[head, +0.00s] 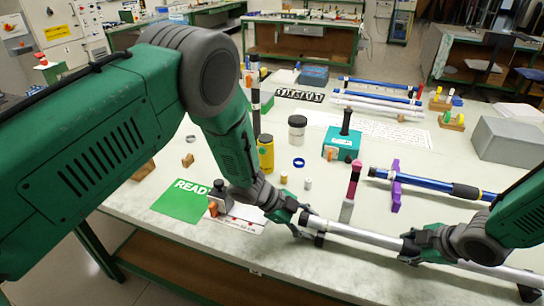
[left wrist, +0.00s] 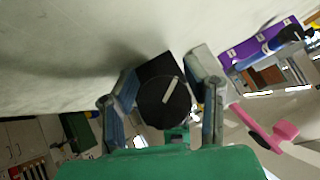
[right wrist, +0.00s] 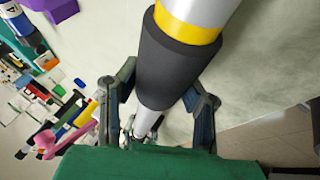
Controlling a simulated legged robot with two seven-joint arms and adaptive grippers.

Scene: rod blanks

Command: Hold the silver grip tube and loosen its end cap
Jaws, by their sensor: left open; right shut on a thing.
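The silver grip tube (head: 365,235) lies lengthwise near the front edge of the table. Its black sleeve (right wrist: 172,65) and a yellow band show in the right wrist view. My right gripper (head: 412,246) is shut around the tube; in the right wrist view its fingers (right wrist: 160,95) stand either side of the sleeve. The black round end cap (left wrist: 163,102), with a pale mark on its face, shows end-on in the left wrist view. My left gripper (head: 297,218) is open at the tube's left end, its fingers (left wrist: 168,88) on either side of the cap. Finger contact with the cap cannot be told.
A pink-handled item (head: 354,178) stands just behind the tube. A purple stand (head: 396,187) holds a blue tube (head: 425,184) further right. A green card (head: 182,201) lies to the left. A teal box (head: 342,143) and jars stand behind. The front table edge is close.

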